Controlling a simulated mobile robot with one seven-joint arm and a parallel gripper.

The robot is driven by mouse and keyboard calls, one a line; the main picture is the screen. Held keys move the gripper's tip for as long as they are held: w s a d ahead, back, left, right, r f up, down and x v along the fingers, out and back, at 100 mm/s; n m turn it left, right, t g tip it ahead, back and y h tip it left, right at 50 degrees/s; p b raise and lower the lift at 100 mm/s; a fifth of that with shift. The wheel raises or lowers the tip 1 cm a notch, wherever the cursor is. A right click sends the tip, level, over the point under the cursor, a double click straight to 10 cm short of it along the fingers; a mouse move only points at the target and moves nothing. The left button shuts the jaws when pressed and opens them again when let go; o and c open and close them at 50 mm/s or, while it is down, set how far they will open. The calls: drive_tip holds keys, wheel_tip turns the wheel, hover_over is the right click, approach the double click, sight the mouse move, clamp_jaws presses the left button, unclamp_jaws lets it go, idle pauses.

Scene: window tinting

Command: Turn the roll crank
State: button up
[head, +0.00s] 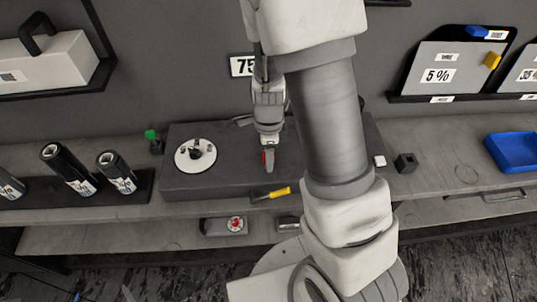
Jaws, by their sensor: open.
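My gripper (268,160) points down over the dark grey box-like block (215,182) on the bench, seen small and from behind my arm. It is open, and I see nothing held in it. A small red part shows at its tip; I cannot tell what it belongs to. A white round disc (184,162) with a dark upright part on it sits on the block, left of my gripper and apart from it. No crank can be made out for certain; my arm hides the right part of the block.
Black rolls (67,167) stand in a rack at the left. A yellow-handled tool (271,194) lies at the block's front edge. A small black cube (405,163) and a blue tray (514,150) are at the right. The bench between cube and tray is clear.

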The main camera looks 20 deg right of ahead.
drive_tip(key=shift+c, duration=0.2)
clamp_jaws()
idle(1.1)
